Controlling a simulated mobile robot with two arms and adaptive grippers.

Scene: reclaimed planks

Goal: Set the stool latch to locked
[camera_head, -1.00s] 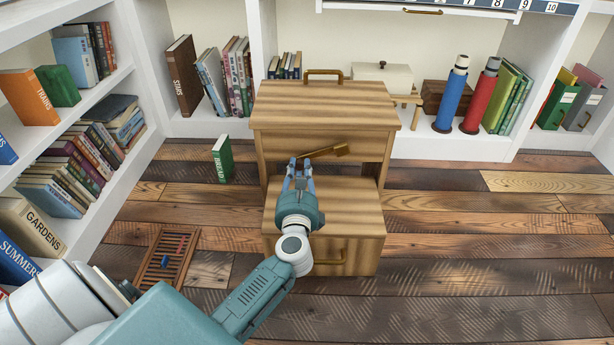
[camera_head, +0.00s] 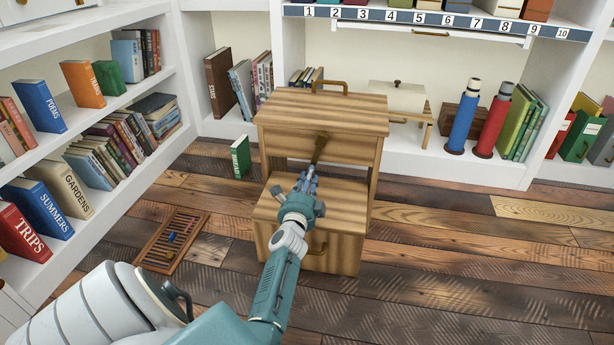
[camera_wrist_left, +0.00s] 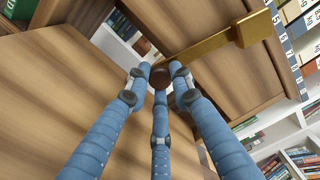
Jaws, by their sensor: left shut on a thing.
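The striped wooden step stool (camera_head: 325,105) stands on the plank floor. Its brass latch lever (camera_head: 319,147) is on the front of the upper step, pointing steeply down toward the lower step (camera_head: 338,198). My left gripper (camera_head: 309,176) is shut at the lever's lower end. In the left wrist view, the blue fingers (camera_wrist_left: 160,80) close around a dark brown knob (camera_wrist_left: 160,76) at the end of the brass lever (camera_wrist_left: 210,44). The fingers partly hide the knob. No locked or unlocked marking is readable. My right gripper is out of view.
A green book (camera_head: 240,157) stands on the floor left of the stool. A slatted wooden board (camera_head: 172,240) with small coloured pieces lies nearer me. Bookshelves line the left and back. The floor to the right is clear.

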